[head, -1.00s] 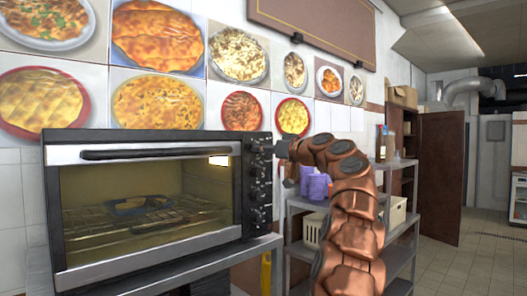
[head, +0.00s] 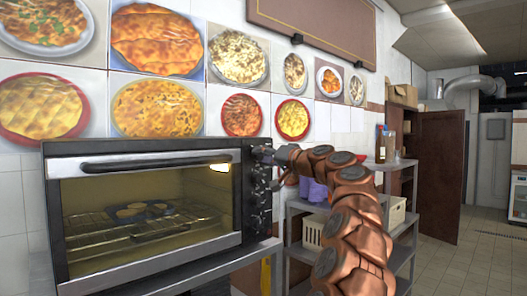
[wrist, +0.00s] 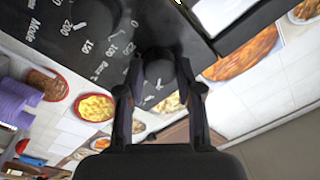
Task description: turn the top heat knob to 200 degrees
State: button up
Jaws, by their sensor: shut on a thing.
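A black and silver oven (head: 150,163) stands at the left, its door shut. Its control panel (head: 257,208) has a column of dark knobs on the right side. My gripper (head: 266,155) is at the top knob in the head view, its fingers small and hard to make out. In the wrist view the top knob (wrist: 159,70) sits between the two fingers of my gripper (wrist: 160,84), which are shut on it.
A tray (head: 140,213) with round food sits on a rack inside the lit oven. A metal shelf (head: 400,255) with purple items (head: 313,190) and a cream crate (head: 397,211) stands right of the oven. Floor (head: 470,262) is clear at the far right.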

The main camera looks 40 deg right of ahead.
jog(key=shift+m+h+p, duration=0.35)
jog(key=shift+m+p, duration=2.4)
jog(key=shift+m, duration=0.65)
jog(key=shift+m+h+p, duration=0.35)
jog(key=shift+m+p, duration=2.35)
jog(key=shift+m, duration=0.7)
jog(key=shift+f, duration=0.1)
grip_shut()
jog(key=o, duration=1.2)
grip_release()
jog(key=shift+c, duration=0.2)
jog(key=shift+s, duration=0.1)
jog(key=s, duration=1.1)
jog(key=shift+s+a+f, duration=0.3)
jog(key=shift+s+a, duration=0.05)
jog(key=shift+s, duration=0.05)
